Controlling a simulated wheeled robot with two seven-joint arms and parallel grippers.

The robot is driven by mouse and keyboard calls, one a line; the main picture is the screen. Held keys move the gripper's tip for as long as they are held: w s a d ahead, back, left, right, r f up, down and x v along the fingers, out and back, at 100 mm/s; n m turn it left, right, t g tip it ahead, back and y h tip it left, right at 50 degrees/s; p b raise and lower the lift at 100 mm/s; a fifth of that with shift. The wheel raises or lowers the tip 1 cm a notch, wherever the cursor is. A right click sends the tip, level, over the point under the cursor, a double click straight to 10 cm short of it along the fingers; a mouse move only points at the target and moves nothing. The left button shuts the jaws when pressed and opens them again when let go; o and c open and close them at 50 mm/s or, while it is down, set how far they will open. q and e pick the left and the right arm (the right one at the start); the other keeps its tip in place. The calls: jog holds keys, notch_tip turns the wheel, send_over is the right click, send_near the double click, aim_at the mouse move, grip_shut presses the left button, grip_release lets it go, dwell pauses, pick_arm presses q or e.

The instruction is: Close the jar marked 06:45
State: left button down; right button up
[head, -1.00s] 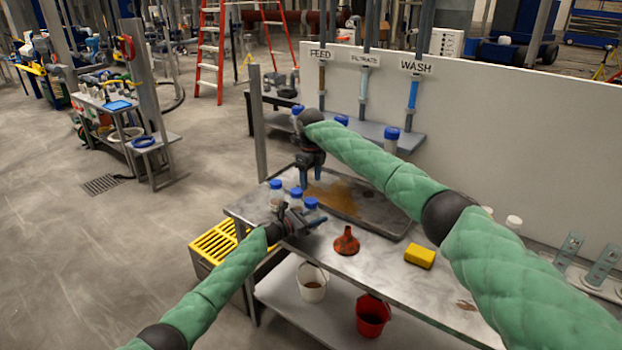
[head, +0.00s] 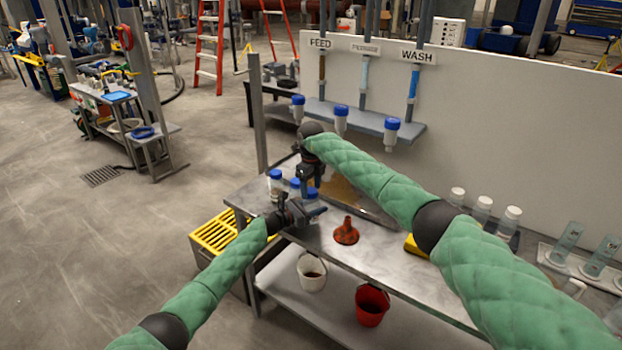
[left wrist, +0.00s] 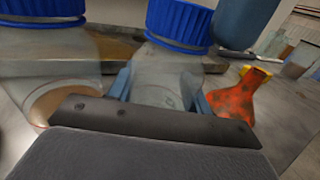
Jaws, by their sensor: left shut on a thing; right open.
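Several clear jars with blue caps stand at the left end of the steel table (head: 352,249). In the head view one jar (head: 275,182) is at the left and others are close beside my grippers. My left gripper (head: 304,208) is shut around the body of a blue-capped jar (left wrist: 165,62). Its cap (left wrist: 180,20) appears seated on top. A neighbouring jar (left wrist: 45,68) with brownish contents stands to its left in the left wrist view. No 06:45 mark is readable. My right gripper (head: 309,180) is open, pointing down close above the held jar; its fingertips are partly hidden.
A tray (head: 372,206) lies behind. Blue-capped bottles (head: 341,118) line the wall shelf. White and red buckets (head: 312,277) (head: 371,306) are on the lower shelf.

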jog(key=shift+f, duration=0.3)
jog(key=c, duration=1)
jog(key=o, duration=1.1)
jog(key=shift+r, duration=0.1)
jog(key=shift+r, duration=2.2)
jog(key=shift+c, duration=0.5)
